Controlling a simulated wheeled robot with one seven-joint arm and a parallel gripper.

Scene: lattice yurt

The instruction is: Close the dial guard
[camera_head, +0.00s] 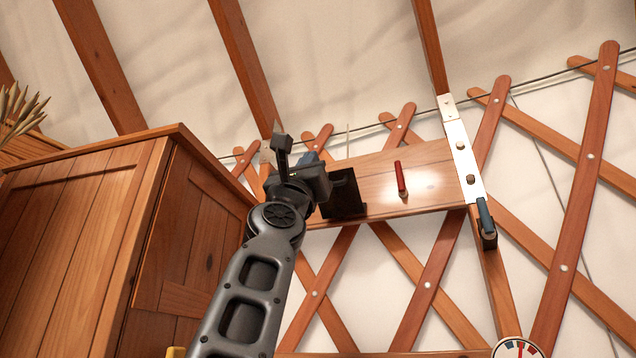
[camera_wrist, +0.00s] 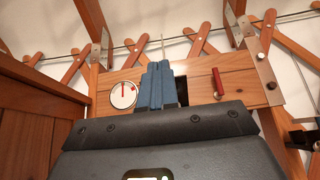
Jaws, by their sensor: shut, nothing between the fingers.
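A round white dial (camera_wrist: 123,94) with a red needle is on the wooden board, just left of my fingers in the wrist view. A dark flat panel (camera_head: 345,194) stands at the board, right of my gripper in the head view. The panel also shows behind my fingers in the wrist view (camera_wrist: 182,90); it may be the dial guard, but I cannot tell for sure. My gripper (camera_wrist: 158,66) is shut and empty, its blue-grey fingers pointing at the board between dial and red handle. In the head view my gripper (camera_head: 309,157) hides the dial; contact cannot be told.
The wooden board (camera_head: 430,170) carries a red upright handle (camera_head: 401,179). A metal strip (camera_head: 462,155) with a blue-handled lever (camera_head: 486,218) is at its right end. A wooden cabinet (camera_head: 80,240) stands close on the left. A gauge (camera_head: 517,348) shows at the bottom edge.

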